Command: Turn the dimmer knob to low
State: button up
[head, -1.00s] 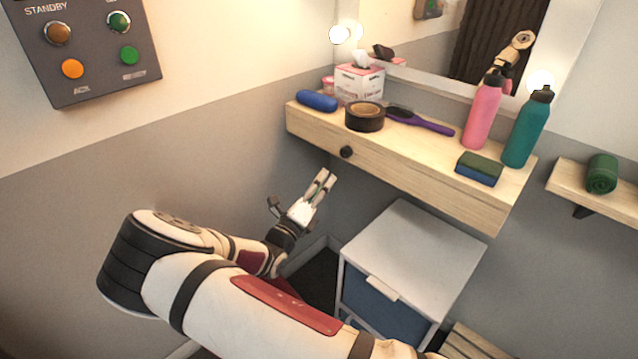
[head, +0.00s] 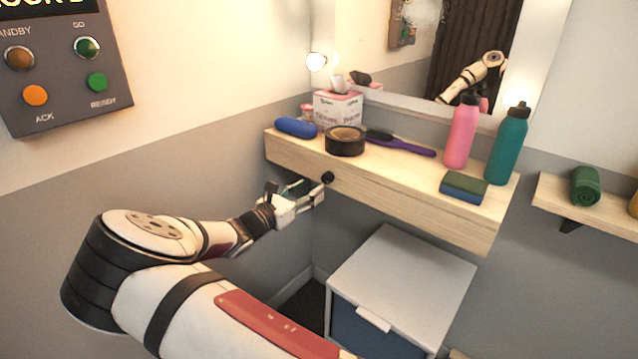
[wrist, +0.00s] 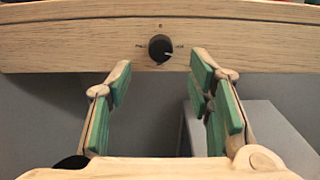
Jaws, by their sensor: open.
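The black round dimmer knob (head: 328,178) sits on the front face of the light wooden shelf (head: 420,215), near its left end. In the wrist view the knob (wrist: 160,48) has a pale pointer line toward the right, slightly down, and small markings around it too small to read for certain. My gripper (head: 318,190) is just in front of the knob. In the wrist view my gripper (wrist: 160,85) is open, its green-padded fingers apart to either side below the knob, with nothing between them and not visibly touching it.
On the shelf are a blue case (head: 296,127), black tape roll (head: 345,141), tissue box (head: 338,108), purple brush (head: 405,145), sponge (head: 464,187), pink bottle (head: 461,132) and teal bottle (head: 507,146). A white cabinet (head: 400,285) stands below. A button panel (head: 65,75) hangs at left.

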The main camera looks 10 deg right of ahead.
aim_at(325, 179)
jog(key=shift+x, duration=3.15)
grip_shut()
